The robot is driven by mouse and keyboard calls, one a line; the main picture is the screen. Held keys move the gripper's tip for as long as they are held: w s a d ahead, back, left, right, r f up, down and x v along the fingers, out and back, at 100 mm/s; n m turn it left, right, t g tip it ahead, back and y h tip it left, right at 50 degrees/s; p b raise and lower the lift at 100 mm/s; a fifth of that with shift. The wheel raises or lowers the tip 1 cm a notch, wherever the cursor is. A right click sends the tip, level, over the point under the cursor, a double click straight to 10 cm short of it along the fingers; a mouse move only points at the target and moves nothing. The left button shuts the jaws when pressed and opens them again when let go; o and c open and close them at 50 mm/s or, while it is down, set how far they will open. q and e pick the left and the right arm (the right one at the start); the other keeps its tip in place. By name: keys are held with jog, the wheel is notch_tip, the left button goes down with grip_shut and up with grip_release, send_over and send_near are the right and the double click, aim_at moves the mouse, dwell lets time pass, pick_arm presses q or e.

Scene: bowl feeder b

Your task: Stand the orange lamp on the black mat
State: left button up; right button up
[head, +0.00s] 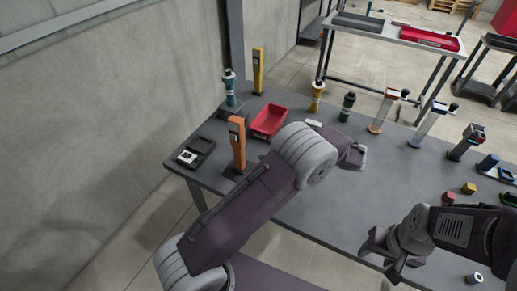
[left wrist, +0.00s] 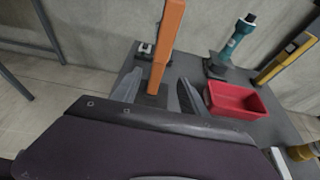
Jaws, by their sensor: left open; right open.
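The orange lamp (head: 238,146) is upright near the table's front left corner; it also shows in the left wrist view (left wrist: 168,38). Its foot is over a dark square, which looks like the black mat (head: 229,173); part of this square is hidden by my left arm. My left gripper (left wrist: 158,94) is open, with one finger on each side of the lamp's lower part in the left wrist view. I cannot tell whether the fingers touch it. In the head view my left arm largely hides this gripper. My right gripper (head: 376,246) is open and empty at the table's front edge.
A black tray with a white piece (head: 190,156) lies left of the lamp. A red bin (head: 270,121), a teal device (head: 230,92) and a yellow post (head: 258,70) stand behind it. Several devices line the table's back right. The wall is close on the left.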

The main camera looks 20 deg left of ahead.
pick_arm(q)
jog(key=s+f+n+h, duration=0.3)
jog(key=s+n+h, duration=0.4)
jog(key=s+n, duration=0.1)
jog(key=s+f+n+h, duration=0.3)
jog(key=s+n+h, duration=0.3)
jog(key=s+n, duration=0.3)
jog(key=shift+s+d+f+n+h, duration=0.15)
jog(key=shift+s+f+n+h, duration=0.2)
jog(key=shift+n, duration=0.75)
